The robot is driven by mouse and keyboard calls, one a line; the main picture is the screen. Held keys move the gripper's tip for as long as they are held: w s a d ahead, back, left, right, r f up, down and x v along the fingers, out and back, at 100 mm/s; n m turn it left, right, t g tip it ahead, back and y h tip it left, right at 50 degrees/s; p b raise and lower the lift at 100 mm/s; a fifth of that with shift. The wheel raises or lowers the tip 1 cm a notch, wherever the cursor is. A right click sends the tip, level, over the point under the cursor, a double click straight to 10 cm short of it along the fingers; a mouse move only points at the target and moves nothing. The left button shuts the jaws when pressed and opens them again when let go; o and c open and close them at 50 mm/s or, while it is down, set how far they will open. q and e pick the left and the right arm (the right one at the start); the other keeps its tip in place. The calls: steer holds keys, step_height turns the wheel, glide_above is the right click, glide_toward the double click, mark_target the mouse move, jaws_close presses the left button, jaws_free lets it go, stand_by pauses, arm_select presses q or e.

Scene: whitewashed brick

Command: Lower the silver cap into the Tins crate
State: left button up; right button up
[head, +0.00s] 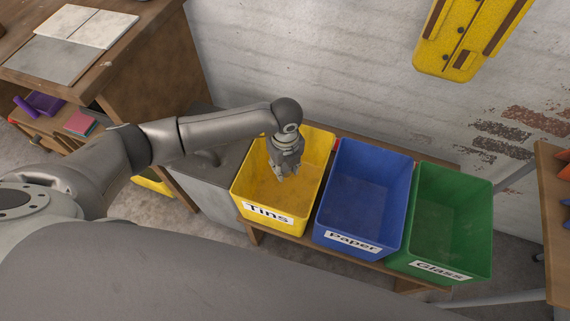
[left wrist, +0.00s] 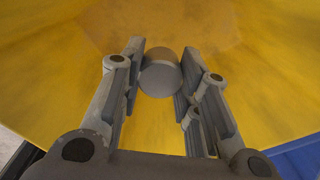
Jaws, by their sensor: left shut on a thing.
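The yellow Tins crate (head: 303,151) stands at the left of a row of three crates. My left gripper (head: 283,176) points down inside its opening in the head view. In the left wrist view, my left gripper (left wrist: 160,85) is shut on the silver cap (left wrist: 160,76), a round grey piece between the fingertips. The yellow crate inside (left wrist: 240,40) fills the background behind it. In the head view I cannot make out the cap at the fingertips. I cannot tell how far it is above the crate floor. My right gripper is in neither view.
The blue Paper crate (head: 368,158) and the green Glass crate (head: 453,180) stand to the right, both empty. They share a low wooden bench (head: 413,285) against the white brick wall (head: 330,65). A wooden desk (head: 150,65) stands at the left.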

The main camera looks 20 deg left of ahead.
mark_target(285, 168)
arm_select(q)
steer(key=shift+f+b, duration=0.6)
steer(key=shift+f, duration=0.4)
steer(key=shift+f+b, duration=0.55)
steer(key=shift+f, duration=0.2)
steer(key=shift+f+b, duration=1.4)
steer(key=shift+f, duration=0.85)
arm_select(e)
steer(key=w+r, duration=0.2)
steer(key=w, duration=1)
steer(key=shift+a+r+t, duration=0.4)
arm_select(q)
steer(key=shift+f, duration=0.1)
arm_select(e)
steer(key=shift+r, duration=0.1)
arm_select(q)
steer(key=shift+f+b, duration=0.25)
steer(key=shift+b, duration=0.15)
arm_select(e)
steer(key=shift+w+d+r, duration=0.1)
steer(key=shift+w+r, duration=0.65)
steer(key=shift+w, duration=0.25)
